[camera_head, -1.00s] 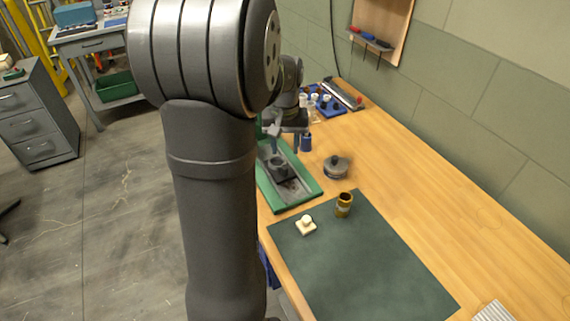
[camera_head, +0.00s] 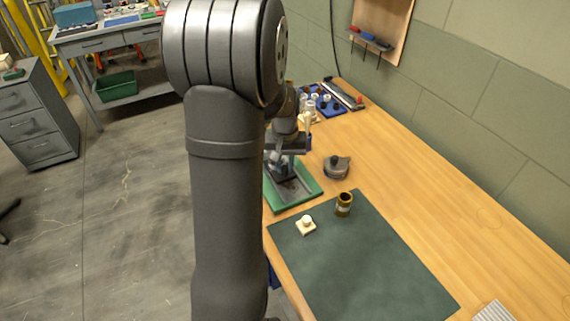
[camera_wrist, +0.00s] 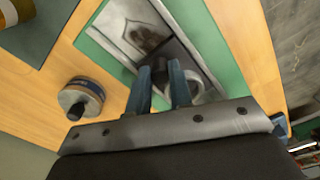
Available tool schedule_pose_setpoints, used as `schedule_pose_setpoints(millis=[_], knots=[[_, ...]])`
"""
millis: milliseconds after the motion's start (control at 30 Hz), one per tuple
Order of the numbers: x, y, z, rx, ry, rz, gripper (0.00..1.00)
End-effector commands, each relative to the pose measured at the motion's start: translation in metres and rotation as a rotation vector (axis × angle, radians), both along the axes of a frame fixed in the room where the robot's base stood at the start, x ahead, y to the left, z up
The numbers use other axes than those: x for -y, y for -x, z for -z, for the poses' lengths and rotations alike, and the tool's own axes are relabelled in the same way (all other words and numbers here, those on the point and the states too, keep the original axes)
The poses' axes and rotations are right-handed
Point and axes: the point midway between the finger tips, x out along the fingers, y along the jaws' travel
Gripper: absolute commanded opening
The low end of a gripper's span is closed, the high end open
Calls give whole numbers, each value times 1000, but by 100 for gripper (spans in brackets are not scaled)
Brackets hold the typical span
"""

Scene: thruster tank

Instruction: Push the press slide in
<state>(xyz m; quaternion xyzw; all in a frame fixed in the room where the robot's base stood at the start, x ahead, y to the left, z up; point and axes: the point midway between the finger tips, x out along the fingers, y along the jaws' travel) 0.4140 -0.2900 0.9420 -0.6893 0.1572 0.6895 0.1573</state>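The press has a green base (camera_head: 278,200) with a grey metal channel; it also shows at the top of the wrist view (camera_wrist: 222,38). Its slide looks like a dark block (camera_wrist: 184,52) with a black upright knob (camera_wrist: 160,70) and a pale round opening beside it. My gripper (camera_wrist: 161,72) is over the press, its two blue fingers apart on either side of the knob. I cannot tell whether they touch it. In the head view, my gripper (camera_head: 281,168) is low over the far part of the channel, and my arm hides the press's left side.
A round grey lidded pot (camera_head: 336,168) stands right of the press. A green mat (camera_head: 360,260) in front holds a brown jar (camera_head: 344,204) and a cream knobbed block (camera_head: 306,225). A blue rack (camera_head: 328,106) stands behind.

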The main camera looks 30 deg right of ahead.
Motion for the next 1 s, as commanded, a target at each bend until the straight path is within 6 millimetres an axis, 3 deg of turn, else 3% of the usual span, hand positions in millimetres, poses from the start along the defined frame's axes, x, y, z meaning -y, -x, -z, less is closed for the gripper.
schedule_pose_setpoints(millis=[200,500,767,800,900,1000], knots=[[0,-3,0,1,0,-1,0],[0,-41,0,1,2,-2,0],[0,-42,0,2,1,-1,0],[0,-42,0,2,1,-1,21],[0,-42,0,2,1,0,41],[0,-42,0,1,0,0,41]])
